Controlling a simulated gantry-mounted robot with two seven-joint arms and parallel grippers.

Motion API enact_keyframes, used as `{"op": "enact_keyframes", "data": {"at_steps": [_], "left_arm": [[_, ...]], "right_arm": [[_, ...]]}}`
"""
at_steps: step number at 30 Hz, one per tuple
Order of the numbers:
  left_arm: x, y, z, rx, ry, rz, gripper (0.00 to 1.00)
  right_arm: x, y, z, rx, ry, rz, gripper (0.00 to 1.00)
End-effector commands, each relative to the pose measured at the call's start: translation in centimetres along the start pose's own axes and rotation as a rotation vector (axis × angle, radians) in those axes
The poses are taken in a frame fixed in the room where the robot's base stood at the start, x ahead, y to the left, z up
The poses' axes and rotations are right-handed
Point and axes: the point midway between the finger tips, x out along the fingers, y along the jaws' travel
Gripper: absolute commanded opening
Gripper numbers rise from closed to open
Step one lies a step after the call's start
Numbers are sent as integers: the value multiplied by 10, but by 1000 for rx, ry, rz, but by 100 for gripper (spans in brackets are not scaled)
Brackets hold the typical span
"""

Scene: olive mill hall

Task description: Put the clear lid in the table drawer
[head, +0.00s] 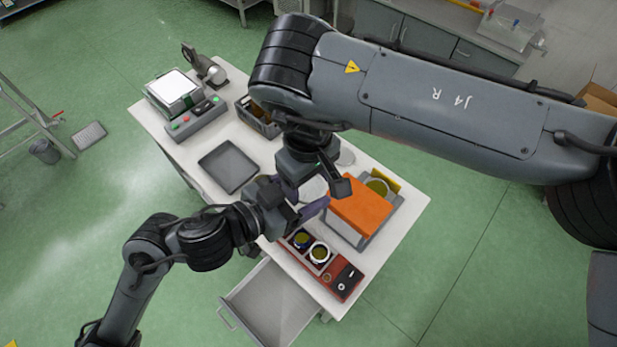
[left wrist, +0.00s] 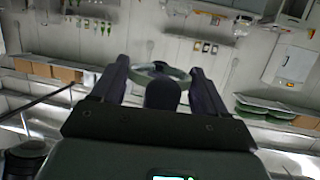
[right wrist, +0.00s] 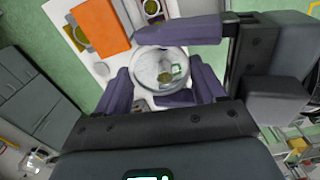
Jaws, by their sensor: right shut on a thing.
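The clear lid (right wrist: 160,70) is a round, see-through disc held above the table. It also shows in the head view (head: 313,189) and edge-on in the left wrist view (left wrist: 160,72). My right gripper (head: 311,187) is shut on it from above, with a finger at each side. My left gripper (head: 297,197) has its fingers spread around the lid from the left; I see no clear grip there. The table drawer (head: 268,305) is pulled out at the table's near side; its visible floor is bare.
The white table (head: 400,222) carries an orange box (head: 360,212), a red panel with round jars (head: 338,277), a dark tray (head: 228,167), a dark crate (head: 258,122) and a scale-like device (head: 175,92). My right arm crosses above its back right. Green floor surrounds it.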

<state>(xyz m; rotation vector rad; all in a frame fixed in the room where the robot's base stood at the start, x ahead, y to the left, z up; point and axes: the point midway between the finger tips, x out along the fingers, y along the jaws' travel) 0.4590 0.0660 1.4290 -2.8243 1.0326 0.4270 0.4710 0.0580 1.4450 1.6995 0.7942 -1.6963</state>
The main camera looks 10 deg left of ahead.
Motion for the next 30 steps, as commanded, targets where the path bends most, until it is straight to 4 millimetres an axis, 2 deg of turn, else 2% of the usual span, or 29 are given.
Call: {"op": "enact_keyframes", "data": {"at_steps": [1, 4, 5, 20, 30], "left_arm": [[0, 0, 0, 0, 0, 0, 82], [0, 0, 0, 0, 0, 0, 97], [0, 0, 0, 0, 0, 0, 99], [0, -2, 7, -10, 1, -17, 99], [-4, -21, 45, -51, -3, -126, 99]], "right_arm": [[0, -1, 0, -1, 0, 0, 41], [0, 0, 0, -1, 0, 1, 41], [0, 0, 0, -1, 0, 1, 41], [0, 0, 0, 1, 0, 2, 41], [0, 0, 0, 0, 0, 2, 41]]}}
